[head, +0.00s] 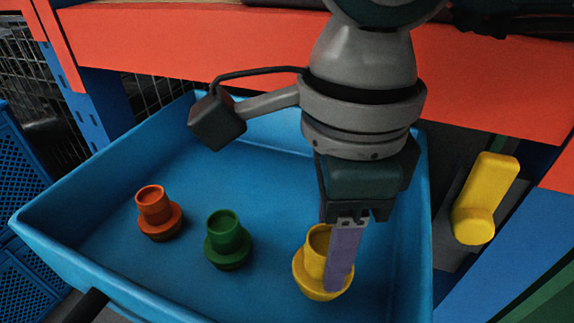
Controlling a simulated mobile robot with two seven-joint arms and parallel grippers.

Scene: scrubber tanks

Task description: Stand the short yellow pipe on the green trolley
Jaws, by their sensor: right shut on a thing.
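The short yellow pipe (309,279), a tube with a wide flange at its foot, stands at the right of the blue tub. My right gripper (337,284) comes down from above and is shut on it. One purple-grey finger covers the right side of the pipe; the other finger is hidden. The pipe looks close to the tub floor, but I cannot tell whether it touches. No whole green trolley shows; only a green strip (552,303) is in the bottom right corner, and I cannot tell what it belongs to. My left gripper is not in view.
In the blue tub (60,257) stand an orange flanged pipe (152,206) and a green one (223,233). The tub's right wall is close to my gripper. Outside it is a yellow rounded piece (489,187). An orange beam (190,48) runs behind.

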